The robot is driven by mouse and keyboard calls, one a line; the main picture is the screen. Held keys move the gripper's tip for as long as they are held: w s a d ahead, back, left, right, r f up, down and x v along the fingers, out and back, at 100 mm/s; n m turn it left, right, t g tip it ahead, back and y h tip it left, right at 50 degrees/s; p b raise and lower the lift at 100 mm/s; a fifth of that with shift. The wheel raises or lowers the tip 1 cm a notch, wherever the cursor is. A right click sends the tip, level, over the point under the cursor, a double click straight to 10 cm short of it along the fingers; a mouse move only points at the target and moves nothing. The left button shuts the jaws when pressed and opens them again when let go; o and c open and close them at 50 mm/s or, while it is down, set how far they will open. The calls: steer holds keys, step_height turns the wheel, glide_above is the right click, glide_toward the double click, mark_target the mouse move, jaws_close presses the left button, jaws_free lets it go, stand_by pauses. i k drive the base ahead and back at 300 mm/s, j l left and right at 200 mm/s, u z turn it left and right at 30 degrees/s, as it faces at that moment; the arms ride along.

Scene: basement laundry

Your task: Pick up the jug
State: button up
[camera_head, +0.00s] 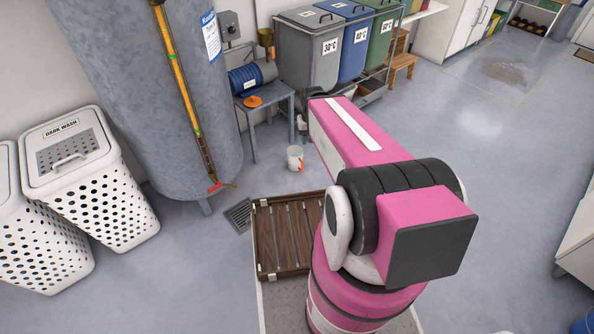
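A small white jug (295,158) with an orange handle on its right side stands upright on the grey floor. It is in front of the small blue-grey table, left of my pink arm. My arm reaches away from the camera above and to the right of the jug.
A slatted dark wooden tray (262,240) lies beside my column. A floor drain (238,214) and large grey tank (150,90) are left. White hampers (85,180) stand farther left. The small table (279,92) and sorting bins (310,55) stand behind. Floor at right is open.

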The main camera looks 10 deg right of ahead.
mark_target(295, 153)
steer(key=u, duration=0.35)
steer(key=l+u, duration=0.2)
steer(key=u, duration=0.3)
steer(key=l+u, duration=0.25)
steer(key=u, duration=0.25)
steer(key=l+u, duration=0.2)
steer(key=u, duration=0.3)
steer(key=k+l+u, duration=0.15)
steer(key=l+u, duration=0.25)
steer(key=k+l+u, duration=0.25)
steer(key=u, duration=0.2)
steer(key=k+l+u, duration=0.25)
steer(key=u, duration=0.15)
steer(key=k+l+u, duration=0.2)
steer(key=u, duration=0.25)
steer(key=k+u, duration=0.4)
steer(key=k, duration=1.1)
steer(key=k+z, duration=0.1)
steer(key=k, duration=0.6)
steer(key=k+l, duration=0.15)
steer(key=k, duration=0.55)
steer(key=i+l, duration=0.25)
steer(key=l, duration=0.15)
